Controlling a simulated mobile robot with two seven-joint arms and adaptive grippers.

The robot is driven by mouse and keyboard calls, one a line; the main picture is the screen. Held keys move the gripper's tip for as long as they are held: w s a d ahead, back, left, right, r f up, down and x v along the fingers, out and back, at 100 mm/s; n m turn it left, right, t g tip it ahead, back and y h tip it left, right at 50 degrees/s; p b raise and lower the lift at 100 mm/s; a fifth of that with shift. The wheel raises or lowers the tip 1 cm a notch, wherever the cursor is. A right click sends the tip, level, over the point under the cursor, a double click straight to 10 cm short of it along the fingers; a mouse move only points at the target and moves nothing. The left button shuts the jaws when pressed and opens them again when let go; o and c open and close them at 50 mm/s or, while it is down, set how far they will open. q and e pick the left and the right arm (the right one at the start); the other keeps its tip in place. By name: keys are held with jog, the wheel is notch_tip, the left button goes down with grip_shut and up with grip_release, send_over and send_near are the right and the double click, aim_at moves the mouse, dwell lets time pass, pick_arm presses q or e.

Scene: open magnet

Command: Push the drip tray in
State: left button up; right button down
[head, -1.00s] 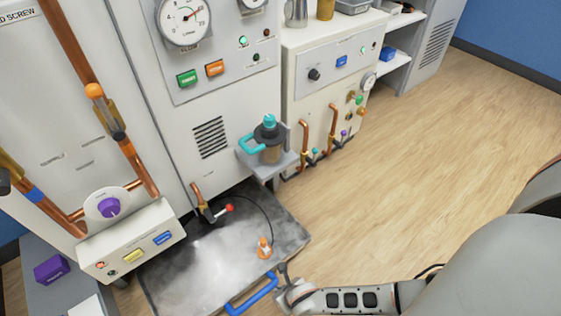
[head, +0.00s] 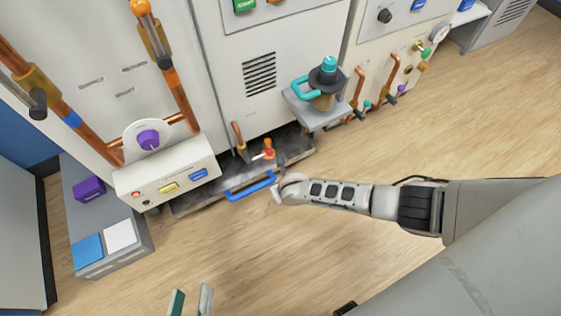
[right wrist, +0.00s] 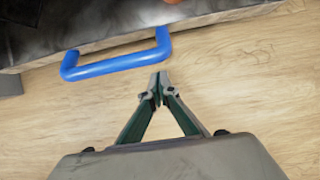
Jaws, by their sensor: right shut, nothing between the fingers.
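My right gripper (head: 281,160) is at the right end of the handle. In the right wrist view its fingertips (right wrist: 160,76) are together and empty, just in front of the handle's right end; I cannot tell whether they touch. My left gripper (head: 191,300) is at the bottom edge, fingers apart, empty, away from the tray.
An orange-and-white fitting (head: 268,150) and a copper tap (head: 239,142) are above the tray. A small shelf (head: 318,112) holding a dark pot with a teal handle juts out at the right. A control box (head: 168,172) is at the left. The wooden floor in front is clear.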

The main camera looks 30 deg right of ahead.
pick_arm(q)
jog(key=shift+w+d, duration=0.25)
jog(key=shift+d, duration=0.05)
pick_arm(e)
jog(key=shift+w+r, duration=0.1)
jog(key=shift+w, duration=0.9)
